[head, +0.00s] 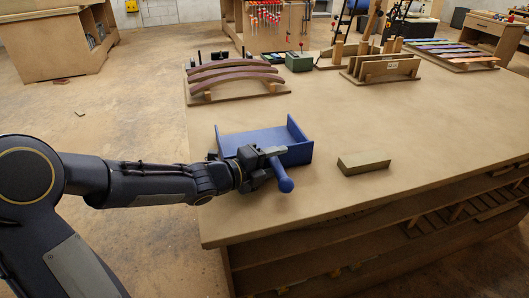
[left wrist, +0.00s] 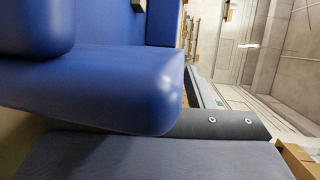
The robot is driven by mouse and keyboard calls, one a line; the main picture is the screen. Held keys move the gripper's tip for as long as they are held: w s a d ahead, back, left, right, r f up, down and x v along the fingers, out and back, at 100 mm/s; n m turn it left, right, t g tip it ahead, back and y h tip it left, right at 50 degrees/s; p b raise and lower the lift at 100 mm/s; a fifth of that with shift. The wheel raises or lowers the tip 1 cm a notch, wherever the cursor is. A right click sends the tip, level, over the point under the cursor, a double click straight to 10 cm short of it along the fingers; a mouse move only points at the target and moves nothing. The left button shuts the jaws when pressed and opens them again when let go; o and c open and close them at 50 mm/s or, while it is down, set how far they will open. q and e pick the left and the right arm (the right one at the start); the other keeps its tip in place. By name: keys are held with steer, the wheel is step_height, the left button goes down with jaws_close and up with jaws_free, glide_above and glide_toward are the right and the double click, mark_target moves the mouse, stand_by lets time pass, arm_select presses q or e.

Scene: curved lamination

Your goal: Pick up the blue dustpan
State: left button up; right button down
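The blue dustpan (head: 297,153) is near the left edge of the workbench, its open tray facing away and its round-ended handle (head: 285,183) pointing toward the front. My left gripper (head: 270,158) is at the base of the handle, with a grey finger lying across it. In the left wrist view the blue dustpan (left wrist: 110,85) fills the upper left, very close to a grey finger (left wrist: 150,158) along the bottom. The other finger is hidden, so I cannot tell whether the gripper is shut on the handle. My right gripper is out of view.
A slotted wooden rack (head: 385,68) and green boxes (head: 298,61) stand farther back. The bench's middle is clear.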

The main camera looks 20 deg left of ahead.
arm_select(q)
steer(key=c, duration=1)
jaws_close()
steer(key=shift+r, duration=0.15)
